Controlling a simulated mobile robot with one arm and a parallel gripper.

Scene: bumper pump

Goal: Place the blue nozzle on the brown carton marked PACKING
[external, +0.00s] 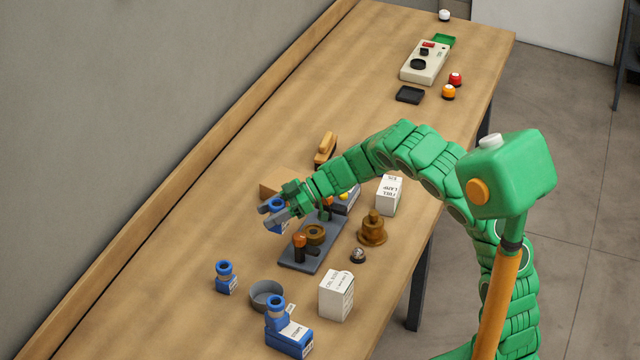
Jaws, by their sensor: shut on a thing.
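My gripper (271,214) is shut on a blue nozzle (277,204), a round-topped blue piece partly hidden by the fingers. It is held over the left side of the grey base plate, in front of a brown carton (281,182). The carton is partly hidden behind my gripper, and no PACKING marking can be read on it. I cannot tell how far the nozzle is above the table or whether it touches anything. Two other blue pieces stand nearer the front: a small one (226,284) and a larger one with a white label (290,341).
The table (180,240) is clear at left.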

